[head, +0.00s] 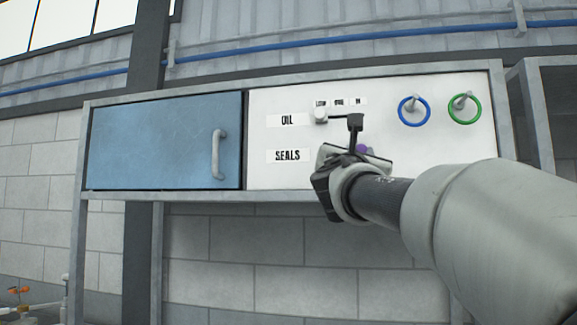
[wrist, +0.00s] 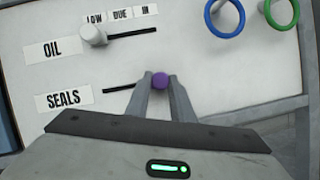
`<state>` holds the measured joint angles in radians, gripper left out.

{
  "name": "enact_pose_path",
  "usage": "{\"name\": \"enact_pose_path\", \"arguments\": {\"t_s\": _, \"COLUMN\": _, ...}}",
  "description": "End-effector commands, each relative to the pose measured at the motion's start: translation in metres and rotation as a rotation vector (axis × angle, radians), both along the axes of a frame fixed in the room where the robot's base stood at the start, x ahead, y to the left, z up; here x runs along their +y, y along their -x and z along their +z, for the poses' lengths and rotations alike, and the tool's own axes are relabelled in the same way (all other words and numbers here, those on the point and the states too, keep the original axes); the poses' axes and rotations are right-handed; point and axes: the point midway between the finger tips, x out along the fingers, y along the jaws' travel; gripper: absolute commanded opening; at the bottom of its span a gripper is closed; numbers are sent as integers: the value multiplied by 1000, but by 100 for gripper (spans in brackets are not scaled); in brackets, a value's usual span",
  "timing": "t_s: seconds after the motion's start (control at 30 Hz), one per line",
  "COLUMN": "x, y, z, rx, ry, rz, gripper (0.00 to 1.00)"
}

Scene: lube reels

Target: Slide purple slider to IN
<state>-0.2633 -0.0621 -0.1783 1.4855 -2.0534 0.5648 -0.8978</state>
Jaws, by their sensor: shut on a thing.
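The purple slider (wrist: 160,81) is a round knob on the SEALS row of the white panel (wrist: 250,75). It sits between the fingertips of my gripper (wrist: 160,79), which is shut on it. The dark SEALS slot (wrist: 119,89) shows to the left of the knob. No slot shows to its right. The knob is roughly below the IN label (wrist: 146,9), at the right side of its row. In the head view, the purple slider (head: 362,149) is partly hidden behind my gripper (head: 350,160).
A white slider knob (wrist: 94,35) sits at the left end of the OIL slot (wrist: 133,33), above my gripper. Blue (head: 413,111) and green (head: 464,108) rings hang on pegs at the upper right. A closed blue door (head: 160,142) with a handle is on the left.

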Motion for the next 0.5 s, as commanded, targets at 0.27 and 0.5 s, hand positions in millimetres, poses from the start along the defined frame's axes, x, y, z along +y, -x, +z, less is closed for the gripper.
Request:
{"name": "enact_pose_path", "arguments": {"t_s": 0.27, "x": -10, "y": 4, "z": 0, "rx": 1, "ry": 3, "rz": 8, "gripper": 0}}
{"name": "enact_pose_path", "arguments": {"t_s": 0.5, "x": -11, "y": 4, "z": 0, "rx": 2, "ry": 2, "rz": 6, "gripper": 34}}
